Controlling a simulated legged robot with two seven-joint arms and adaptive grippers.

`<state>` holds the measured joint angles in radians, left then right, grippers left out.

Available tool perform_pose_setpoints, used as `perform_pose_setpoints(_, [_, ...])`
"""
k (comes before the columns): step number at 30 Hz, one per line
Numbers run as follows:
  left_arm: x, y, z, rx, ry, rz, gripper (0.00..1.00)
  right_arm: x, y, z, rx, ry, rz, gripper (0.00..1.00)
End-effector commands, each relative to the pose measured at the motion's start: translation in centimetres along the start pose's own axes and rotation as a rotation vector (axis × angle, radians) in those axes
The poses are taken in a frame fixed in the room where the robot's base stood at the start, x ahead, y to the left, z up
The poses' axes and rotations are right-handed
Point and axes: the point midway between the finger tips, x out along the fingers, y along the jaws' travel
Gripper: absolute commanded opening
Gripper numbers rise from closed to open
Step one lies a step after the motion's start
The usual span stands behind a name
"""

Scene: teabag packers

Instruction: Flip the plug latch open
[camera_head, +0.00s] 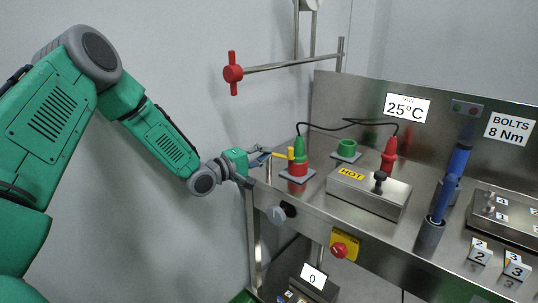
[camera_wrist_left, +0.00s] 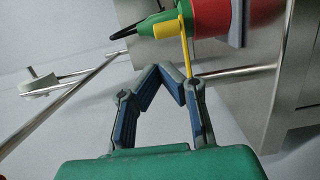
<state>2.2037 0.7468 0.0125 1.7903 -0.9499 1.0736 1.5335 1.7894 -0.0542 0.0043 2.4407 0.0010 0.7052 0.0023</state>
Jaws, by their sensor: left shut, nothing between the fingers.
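The yellow plug latch (camera_head: 291,153) stands upright beside the green plug (camera_head: 300,150), which sits in a red socket (camera_head: 298,168) near the bench's left edge. In the left wrist view the yellow latch (camera_wrist_left: 186,45) has a thin arm and a thicker handle, with the green plug (camera_wrist_left: 158,17) and red socket (camera_wrist_left: 210,17) behind. My left gripper (camera_head: 263,158) is just left of the latch. In the wrist view its fingertips (camera_wrist_left: 173,73) come together with nothing between them, close to the latch arm's end; I cannot tell whether they touch. My right gripper is not in view.
A black cable runs from the green plug to a red plug (camera_head: 389,154). An empty green socket (camera_head: 347,148) and a HOT box (camera_head: 368,191) stand to the right. A red-knobbed rail (camera_head: 292,66) extends above the gripper. A red stop button (camera_head: 339,249) is on the bench front.

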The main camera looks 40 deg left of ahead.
Motion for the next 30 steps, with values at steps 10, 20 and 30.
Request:
perform_pose_setpoints(10, [6.0,0.0,0.4,0.006,-0.002,-0.002,0.00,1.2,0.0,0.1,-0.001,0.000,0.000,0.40])
perform_pose_setpoints(20, [7.3,0.0,0.1,0.000,-0.002,0.000,0.00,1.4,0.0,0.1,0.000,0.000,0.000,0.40])
perform_pose_setpoints(30, [7.0,0.0,-0.2,0.000,-0.007,-0.002,0.00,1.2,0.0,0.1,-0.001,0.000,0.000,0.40])
